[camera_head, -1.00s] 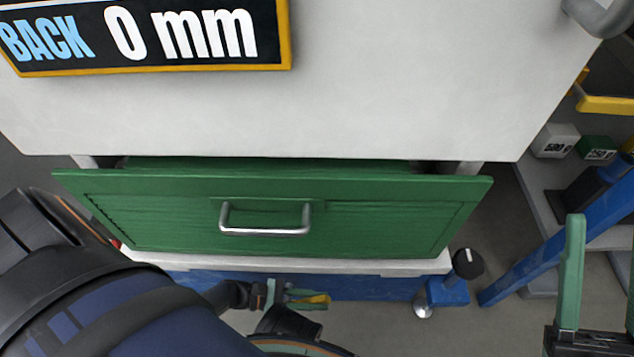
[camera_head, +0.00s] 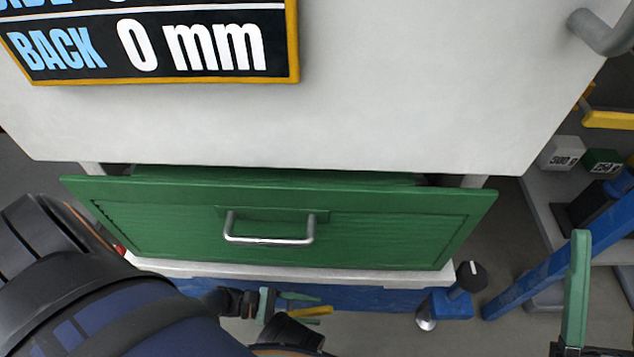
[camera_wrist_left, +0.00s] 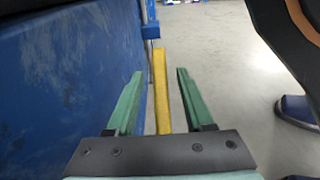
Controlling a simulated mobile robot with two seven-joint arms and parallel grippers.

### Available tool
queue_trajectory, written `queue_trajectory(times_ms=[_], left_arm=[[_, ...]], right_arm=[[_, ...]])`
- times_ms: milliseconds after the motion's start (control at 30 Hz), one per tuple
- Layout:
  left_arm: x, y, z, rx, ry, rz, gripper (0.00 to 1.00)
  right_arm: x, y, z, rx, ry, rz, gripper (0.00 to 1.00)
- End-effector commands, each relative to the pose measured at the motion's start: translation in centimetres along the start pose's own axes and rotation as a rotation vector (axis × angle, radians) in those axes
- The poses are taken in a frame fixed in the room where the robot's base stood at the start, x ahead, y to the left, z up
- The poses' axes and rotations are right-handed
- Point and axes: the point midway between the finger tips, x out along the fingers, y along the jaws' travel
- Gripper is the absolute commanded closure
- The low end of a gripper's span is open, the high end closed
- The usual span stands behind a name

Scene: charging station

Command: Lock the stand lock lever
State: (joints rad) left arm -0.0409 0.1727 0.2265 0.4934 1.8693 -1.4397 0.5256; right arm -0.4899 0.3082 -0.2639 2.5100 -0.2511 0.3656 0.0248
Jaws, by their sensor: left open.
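The stand lock lever (camera_wrist_left: 161,92) looks like a long yellow bar. In the left wrist view it stands between the two green fingers of my left gripper (camera_wrist_left: 160,74), with gaps to both sides, nearer the left finger. My left gripper is open. In the head view the lever (camera_head: 318,311) is a small yellow piece below the drawer, beside the left gripper (camera_head: 290,302), partly hidden by my left arm. My right gripper (camera_head: 577,285) is at the lower right edge, with one finger clearly seen and no second finger against it.
A green drawer (camera_head: 160,230) with a metal handle (camera_head: 270,241) sticks out above the left gripper. A blue panel (camera_wrist_left: 60,80) stands close on the left of that gripper. A black knob (camera_head: 471,276) and blue beam (camera_head: 530,277) lie to the right. Grey floor (camera_wrist_left: 215,50) is open ahead.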

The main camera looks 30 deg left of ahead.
Motion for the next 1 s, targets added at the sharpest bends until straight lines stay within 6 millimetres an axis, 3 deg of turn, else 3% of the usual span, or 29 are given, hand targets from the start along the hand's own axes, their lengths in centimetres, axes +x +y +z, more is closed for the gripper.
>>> queue_trajectory(times_ms=[200,433,600,867,1000], left_arm=[[-5.1,0.0,-0.1,-0.002,0.005,0.001,0.47],[-9.0,0.0,-0.1,-0.001,0.003,0.000,0.47],[-10.1,-0.1,-0.1,-0.001,0.001,-0.001,0.47],[-10.2,0.0,0.0,0.000,0.001,-0.001,0.47],[-10.2,-0.1,0.0,-0.001,0.001,0.000,0.47]], right_arm=[[0.1,0.1,-0.1,0.001,0.002,0.002,0.50],[0.0,0.1,0.0,0.000,0.002,0.003,0.50],[0.0,0.1,0.0,-0.001,0.002,0.006,0.50],[0.0,0.1,0.0,0.000,0.002,0.009,0.50],[0.0,0.1,0.0,0.000,0.002,0.009,0.65]])
